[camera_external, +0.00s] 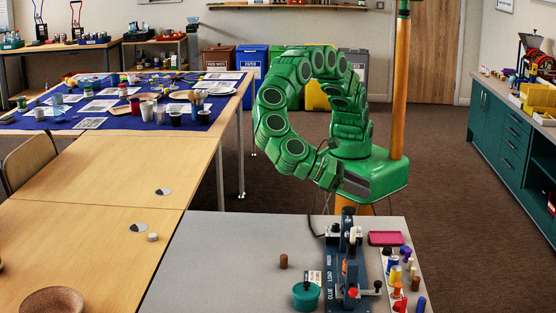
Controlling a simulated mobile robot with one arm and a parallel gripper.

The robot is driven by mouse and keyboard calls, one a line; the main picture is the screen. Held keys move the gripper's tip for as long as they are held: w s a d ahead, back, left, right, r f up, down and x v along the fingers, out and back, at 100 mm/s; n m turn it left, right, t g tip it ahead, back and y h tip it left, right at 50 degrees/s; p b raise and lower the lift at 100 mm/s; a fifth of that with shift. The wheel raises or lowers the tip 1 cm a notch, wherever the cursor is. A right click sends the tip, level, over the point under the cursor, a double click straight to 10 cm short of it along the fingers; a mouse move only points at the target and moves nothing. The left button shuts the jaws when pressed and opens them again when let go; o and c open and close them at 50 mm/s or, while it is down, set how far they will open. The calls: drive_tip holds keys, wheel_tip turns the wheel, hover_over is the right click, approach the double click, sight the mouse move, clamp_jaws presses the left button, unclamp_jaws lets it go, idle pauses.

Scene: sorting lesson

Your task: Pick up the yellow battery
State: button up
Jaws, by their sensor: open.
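A small yellow cylinder (395,273), which looks like the yellow battery, stands among several small coloured cylinders on a pale strip at the right of the grey table. It is small in the picture, and its neighbours partly crowd it. My gripper (326,200) is at the end of my green arm, above the back edge of the grey table. It is open, with nothing seen between its thin fingers. It is up and to the left of the yellow cylinder, well apart from it.
A dark blue press-like device (343,265) stands between my gripper and the cylinders. A teal pot (306,295) and a brown cylinder (284,261) are to its left. A magenta tray (385,238) lies behind the cylinders. The grey table's left part is clear.

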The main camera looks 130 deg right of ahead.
approach(388, 284)
drive_tip(key=r, duration=0.1)
drive_tip(key=d+r, duration=0.1)
drive_tip(key=r, duration=0.2)
drive_tip(key=shift+w+d+r, duration=0.25)
drive_tip(key=shift+w, duration=0.05)
drive_tip(key=shift+x, duration=5.95)
drive_tip(key=shift+w+a+f, duration=0.1)
drive_tip(key=shift+w+f, duration=0.05)
drive_tip(key=shift+w, duration=0.05)
drive_tip(key=shift+c, duration=0.4)
clamp_jaws()
